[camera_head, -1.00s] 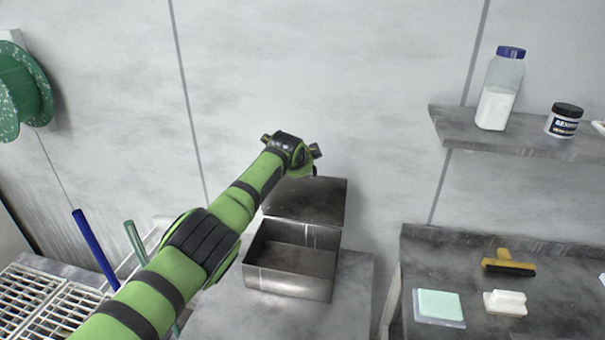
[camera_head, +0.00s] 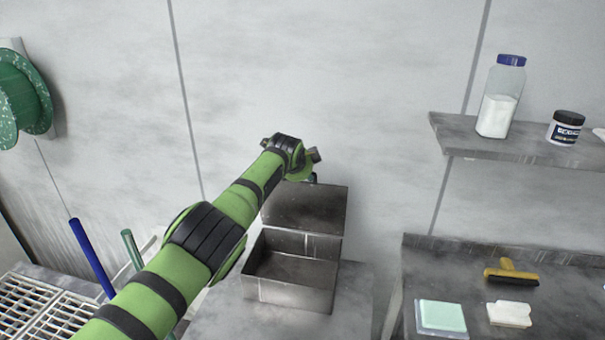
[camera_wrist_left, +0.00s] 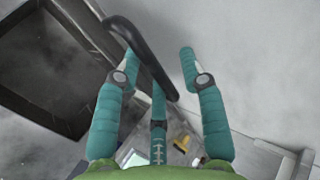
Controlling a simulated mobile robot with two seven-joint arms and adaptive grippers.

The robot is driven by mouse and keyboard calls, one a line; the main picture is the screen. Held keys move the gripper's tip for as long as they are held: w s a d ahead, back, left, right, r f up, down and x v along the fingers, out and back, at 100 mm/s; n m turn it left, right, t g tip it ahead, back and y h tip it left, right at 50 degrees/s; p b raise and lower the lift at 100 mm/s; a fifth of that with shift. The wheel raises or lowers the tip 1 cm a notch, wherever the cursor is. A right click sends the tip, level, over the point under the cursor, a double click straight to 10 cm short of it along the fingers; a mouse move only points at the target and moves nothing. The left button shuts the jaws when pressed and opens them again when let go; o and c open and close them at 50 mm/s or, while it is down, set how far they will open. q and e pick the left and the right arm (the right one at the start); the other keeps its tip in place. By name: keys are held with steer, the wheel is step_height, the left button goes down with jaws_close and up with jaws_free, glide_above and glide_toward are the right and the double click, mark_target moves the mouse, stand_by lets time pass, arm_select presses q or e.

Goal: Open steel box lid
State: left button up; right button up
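The dark steel box (camera_head: 290,292) stands on a grey bench in the head view, its inside exposed. Its lid (camera_head: 305,208) stands raised at the back of the box. My left gripper is at the lid's upper edge in the head view, mostly hidden behind my wrist. In the left wrist view, the fingers of my left gripper (camera_wrist_left: 158,52) are spread apart. A dark curved handle (camera_wrist_left: 142,50) passes between them, nearer the left finger. The dark lid or box panel (camera_wrist_left: 50,75) fills the left of that view. My right gripper is not in view.
A shelf (camera_head: 460,140) at right holds a powder bottle (camera_head: 499,100) and a dark-lidded jar (camera_head: 565,128). The lower right table (camera_head: 440,262) carries a yellow-handled tool (camera_head: 512,272) and pale blocks. A green reel (camera_head: 22,98) is at left. The wall is behind the lid.

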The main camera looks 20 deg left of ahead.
arm_select(q)
steer(key=shift+d+r, duration=0.1)
steer(key=shift+d, duration=0.15)
steer(key=v, duration=1.2)
steer(key=shift+a, duration=0.3)
stand_by(0.4)
